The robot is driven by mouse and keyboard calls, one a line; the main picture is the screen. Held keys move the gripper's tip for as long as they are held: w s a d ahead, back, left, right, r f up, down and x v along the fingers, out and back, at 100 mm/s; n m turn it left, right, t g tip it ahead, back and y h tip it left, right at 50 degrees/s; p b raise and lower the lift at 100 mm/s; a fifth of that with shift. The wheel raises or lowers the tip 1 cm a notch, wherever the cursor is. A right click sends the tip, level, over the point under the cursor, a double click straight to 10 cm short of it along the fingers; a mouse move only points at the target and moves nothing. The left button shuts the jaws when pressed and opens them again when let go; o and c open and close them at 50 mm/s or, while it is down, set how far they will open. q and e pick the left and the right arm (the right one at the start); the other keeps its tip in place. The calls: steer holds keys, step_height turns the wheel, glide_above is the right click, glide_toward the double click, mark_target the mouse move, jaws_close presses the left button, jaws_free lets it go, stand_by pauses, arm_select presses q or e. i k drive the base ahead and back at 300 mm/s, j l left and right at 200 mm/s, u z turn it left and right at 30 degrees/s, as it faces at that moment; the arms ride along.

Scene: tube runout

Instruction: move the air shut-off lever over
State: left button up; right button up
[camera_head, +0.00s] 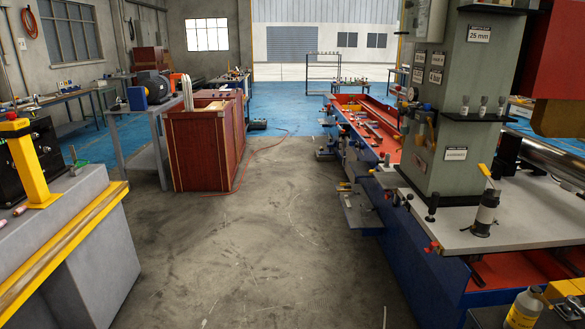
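I cannot tell for certain which part is the air shut-off lever. A black-and-silver upright cylinder (486,212) with a thin arm and a yellow tip stands on the grey machine top at the right. Small valve-like fittings with blue and orange parts (426,107) sit on the left side of the green-grey column (462,100). Small red-knobbed parts (433,246) show along the near edge of the machine. Neither of my grippers is in view.
The blue machine bed with a red tray (374,100) runs back along the right. A yellow-edged grey bench (75,245) is at the left, a red wooden crate (200,150) beyond. Concrete floor between them is clear.

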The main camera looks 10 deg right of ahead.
mark_target(399, 89)
steer(key=i+j+z, duration=0.15)
steer(key=i+z, duration=0.25)
steer(key=i+j+z, duration=0.35)
steer(key=i, duration=0.25)
steer(key=i+j+z, duration=0.4)
steer(key=i+j, duration=0.05)
steer(key=i, duration=0.05)
